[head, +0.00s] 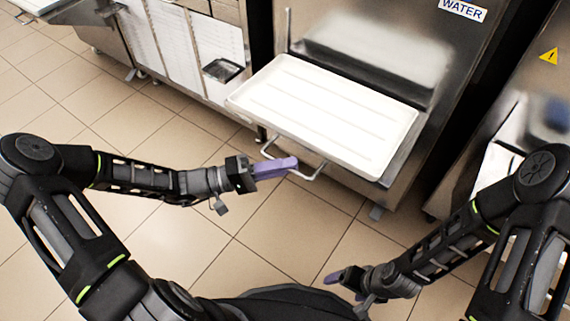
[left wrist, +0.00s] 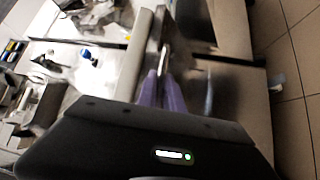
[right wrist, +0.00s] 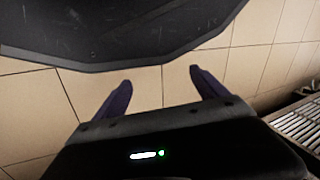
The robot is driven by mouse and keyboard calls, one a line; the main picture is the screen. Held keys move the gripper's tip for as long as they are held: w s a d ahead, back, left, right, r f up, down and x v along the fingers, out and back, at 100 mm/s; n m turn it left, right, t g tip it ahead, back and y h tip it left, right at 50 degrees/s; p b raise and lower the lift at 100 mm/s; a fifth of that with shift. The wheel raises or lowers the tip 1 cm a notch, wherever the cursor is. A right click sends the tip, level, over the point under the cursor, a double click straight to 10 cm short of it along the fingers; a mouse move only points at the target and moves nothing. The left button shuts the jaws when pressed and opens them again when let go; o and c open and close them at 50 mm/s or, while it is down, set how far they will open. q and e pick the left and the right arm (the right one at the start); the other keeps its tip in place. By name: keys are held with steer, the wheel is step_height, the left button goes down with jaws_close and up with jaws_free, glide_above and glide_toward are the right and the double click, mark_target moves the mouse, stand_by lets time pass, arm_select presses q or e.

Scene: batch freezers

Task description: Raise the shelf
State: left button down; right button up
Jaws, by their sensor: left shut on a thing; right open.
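The shelf's metal wire bar (head: 310,174) juts out at the front of a steel batch freezer, below a large white tray (head: 325,110). The tray sits out flat in front of the freezer. My left gripper (head: 292,163) is shut on the shelf's bar at its left part. In the left wrist view its purple fingers (left wrist: 163,78) are close together around a thin shiny bar (left wrist: 165,56). My right gripper (head: 338,278) is low at the front, away from the shelf. The right wrist view shows its fingers (right wrist: 160,90) spread and empty.
The freezer (head: 455,45) carries a WATER label (head: 463,9). Another machine with a yellow warning sign (head: 549,56) stands at the right. White-panelled units (head: 195,45) stand at the back left. The tiled floor (head: 230,240) between my arms is clear.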

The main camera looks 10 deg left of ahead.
steer(key=shift+r, duration=0.1)
arm_select(q)
step_height(320, 180, up, 13)
steer(key=p, duration=1.1)
steer(key=shift+f, duration=0.2)
arm_select(e)
step_height(320, 180, up, 11)
steer(key=s+a, duration=0.1)
steer(key=shift+s+a, duration=0.3)
arm_select(q)
steer(key=shift+w, duration=0.1)
arm_select(e)
steer(key=shift+r, duration=0.1)
arm_select(q)
steer(key=c, duration=1.5)
jaws_free()
steer(key=shift+f, duration=0.1)
steer(key=shift+a, duration=0.15)
